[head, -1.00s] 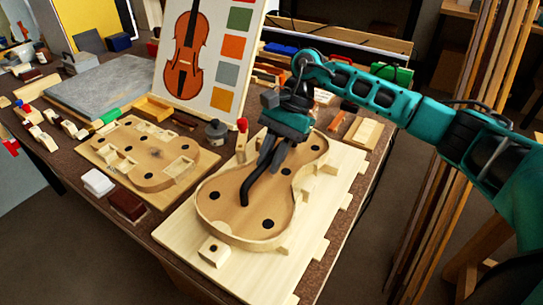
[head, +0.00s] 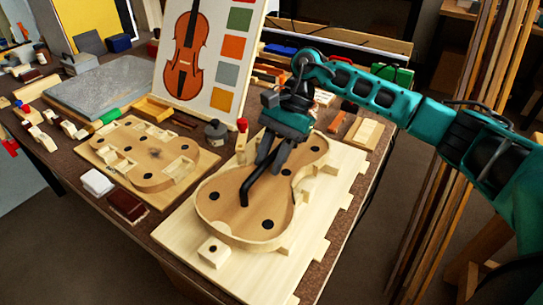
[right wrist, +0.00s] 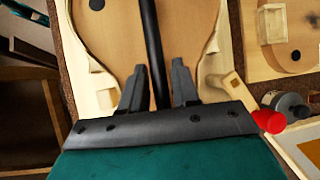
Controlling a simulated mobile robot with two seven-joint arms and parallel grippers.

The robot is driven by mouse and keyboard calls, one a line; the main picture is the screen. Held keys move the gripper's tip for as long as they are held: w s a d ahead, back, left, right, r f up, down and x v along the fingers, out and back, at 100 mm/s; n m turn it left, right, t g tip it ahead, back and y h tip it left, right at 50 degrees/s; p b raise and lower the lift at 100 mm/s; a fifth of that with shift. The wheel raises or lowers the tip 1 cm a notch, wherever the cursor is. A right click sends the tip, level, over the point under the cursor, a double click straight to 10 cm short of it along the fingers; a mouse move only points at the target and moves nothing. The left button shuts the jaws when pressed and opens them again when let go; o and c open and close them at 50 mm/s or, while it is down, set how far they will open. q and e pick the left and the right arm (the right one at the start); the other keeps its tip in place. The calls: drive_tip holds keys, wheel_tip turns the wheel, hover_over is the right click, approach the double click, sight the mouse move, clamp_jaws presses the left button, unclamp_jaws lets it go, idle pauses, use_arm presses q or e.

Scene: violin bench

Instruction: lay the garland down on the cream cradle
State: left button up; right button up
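The violin-shaped garland (head: 228,193) lies on the cream cradle (head: 182,238), a pale board with blocks along its edge. The garland has a thin light rim, a tan inside with dark round holes and a black bent bar (head: 247,190) over its middle. My right gripper (head: 270,160) is over the upper part of the garland. In the right wrist view its two fingers (right wrist: 159,75) stand apart on either side of the black bar (right wrist: 151,35), with a gap showing on the right side. The gripper hides part of the bar in the head view. My left gripper is not in view.
Left of the cradle is another violin-shaped wooden form (head: 140,150) on a board. A white box (head: 97,182), a dark red block (head: 127,206), a grey jar (head: 215,132) and a red-topped wooden piece (head: 241,140) stand nearby. A violin picture panel (head: 205,55) is behind.

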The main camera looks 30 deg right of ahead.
drive_tip(key=o, duration=0.4)
drive_tip(key=shift+c, duration=0.2)
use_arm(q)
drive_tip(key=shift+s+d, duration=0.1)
use_arm(e)
drive_tip(key=shift+f, duration=0.1)
drive_tip(key=v, duration=0.3)
drive_tip(key=shift+d, duration=0.15)
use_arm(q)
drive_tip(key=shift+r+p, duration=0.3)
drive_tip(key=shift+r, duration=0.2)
use_arm(e)
drive_tip(key=v, duration=1)
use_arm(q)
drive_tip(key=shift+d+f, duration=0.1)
